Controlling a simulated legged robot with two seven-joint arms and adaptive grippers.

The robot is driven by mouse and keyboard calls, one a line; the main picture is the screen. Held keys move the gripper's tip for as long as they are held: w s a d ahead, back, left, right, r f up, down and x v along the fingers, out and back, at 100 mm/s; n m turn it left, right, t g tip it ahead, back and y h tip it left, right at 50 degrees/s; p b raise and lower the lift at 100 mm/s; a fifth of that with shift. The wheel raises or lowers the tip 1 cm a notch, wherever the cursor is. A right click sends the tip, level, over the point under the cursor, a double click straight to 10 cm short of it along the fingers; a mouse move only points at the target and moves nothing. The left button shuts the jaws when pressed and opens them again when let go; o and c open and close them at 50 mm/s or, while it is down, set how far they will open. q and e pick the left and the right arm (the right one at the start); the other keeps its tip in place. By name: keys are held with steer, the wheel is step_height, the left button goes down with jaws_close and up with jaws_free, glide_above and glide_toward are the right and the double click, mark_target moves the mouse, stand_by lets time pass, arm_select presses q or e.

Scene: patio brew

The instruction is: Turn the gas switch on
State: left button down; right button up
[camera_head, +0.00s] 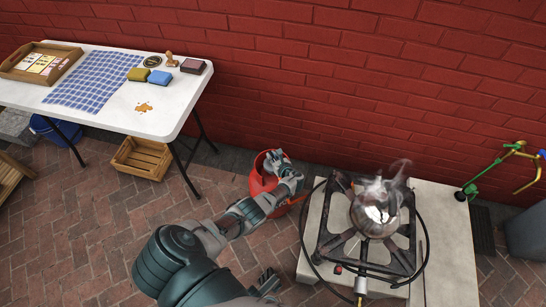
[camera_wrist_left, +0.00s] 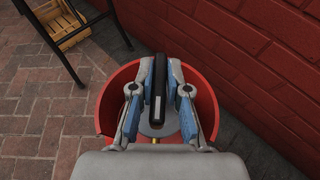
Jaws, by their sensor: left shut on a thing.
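The red gas canister (camera_head: 258,183) stands on the brick paving between the white table and the stove. My left gripper (camera_head: 277,160) reaches down into its open top. In the left wrist view my left gripper (camera_wrist_left: 159,85) has its blue-grey fingers on both sides of a black bar-shaped switch (camera_wrist_left: 159,75) and is shut on it. The switch sits above a grey disc inside the red rim (camera_wrist_left: 203,95). What looks like my right gripper (camera_head: 268,282) shows small at the bottom of the head view; its jaws are unclear.
A steaming metal kettle (camera_head: 376,214) stands on a black burner (camera_head: 329,239) on a pale slab (camera_head: 448,230), with a black hose looping beside it. The white table (camera_head: 170,112) holds a tray, cloth and sponges. A wooden crate (camera_head: 141,159) sits below. The brick wall is close behind.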

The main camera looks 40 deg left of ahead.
arm_select(q)
steer(key=shift+s+d+f, duration=0.1)
steer(key=c, duration=1.2)
jaws_free()
arm_select(e)
steer(key=shift+w, duration=0.1)
arm_select(q)
steer(key=shift+o, duration=0.2)
steer(key=v, duration=1.1)
steer(key=shift+d, duration=0.4)
